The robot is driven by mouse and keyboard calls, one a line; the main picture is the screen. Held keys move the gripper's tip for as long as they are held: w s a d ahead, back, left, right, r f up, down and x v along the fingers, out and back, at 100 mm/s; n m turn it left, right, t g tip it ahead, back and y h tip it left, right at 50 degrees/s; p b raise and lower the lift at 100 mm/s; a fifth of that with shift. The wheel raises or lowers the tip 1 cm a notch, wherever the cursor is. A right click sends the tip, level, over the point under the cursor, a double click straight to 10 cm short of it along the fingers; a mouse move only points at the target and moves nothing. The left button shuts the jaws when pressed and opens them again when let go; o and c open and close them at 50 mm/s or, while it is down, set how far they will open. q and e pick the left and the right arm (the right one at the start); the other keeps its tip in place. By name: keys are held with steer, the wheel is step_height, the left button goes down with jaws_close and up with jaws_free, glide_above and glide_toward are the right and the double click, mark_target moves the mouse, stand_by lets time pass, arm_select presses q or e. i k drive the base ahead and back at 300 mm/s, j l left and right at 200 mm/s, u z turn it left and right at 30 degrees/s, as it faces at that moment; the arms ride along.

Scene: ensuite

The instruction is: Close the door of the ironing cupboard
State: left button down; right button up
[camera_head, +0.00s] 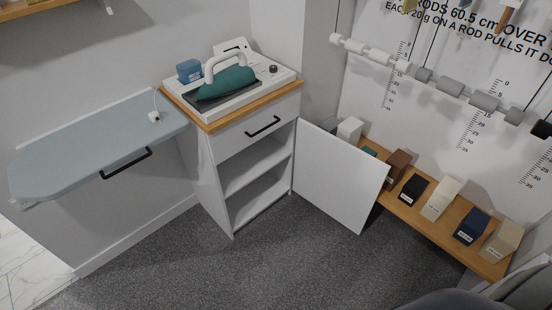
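The ironing cupboard (236,136) is a narrow white cabinet with a wooden top edge, standing against the back wall. Its white door (339,178) is hinged on the cupboard's right side and stands wide open, swung out to the right. The open front shows two empty shelf spaces (257,170). A drawer with a black handle (263,127) sits above the opening and is shut. No handle shows on the visible face of the door. Neither of my grippers is in view.
A blue ironing board (92,142) with a black handle juts out left of the cupboard. A teal iron (225,82) rests on top. A low wooden shelf (408,208) with several labelled blocks stands behind and right of the door. The grey carpet (259,262) in front is clear.

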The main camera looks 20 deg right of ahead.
mark_target(344, 182)
steer(key=k+l+z, duration=0.2)
steer(key=i+l, duration=0.2)
steer(key=i+l+z, duration=0.55)
steer(key=i+l, duration=0.15)
steer(key=i, duration=0.25)
